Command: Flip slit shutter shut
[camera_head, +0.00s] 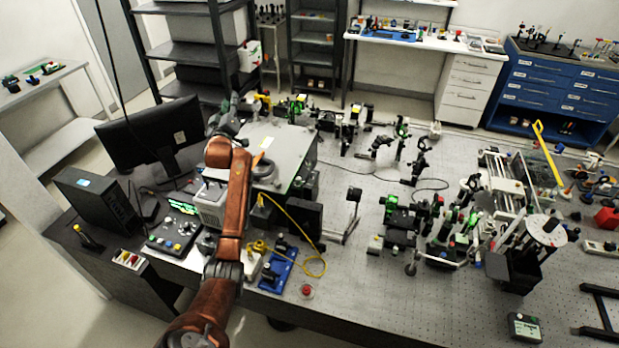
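My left arm rises from the bottom left, and my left gripper (230,108) is at its far end, beside the left edge of the grey spectrometer housing (285,145). The gripper is dark and small here, and I cannot tell whether its fingers are open or shut. I see nothing clearly held in it. The slit shutter cannot be made out with certainty; it may be too small or hidden. My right gripper is not in view.
A black monitor (150,133) stands left of my arm, with a control box (176,232) in front. Optical mounts (435,222) crowd the middle right. The perforated bench (400,305) is clear near the front.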

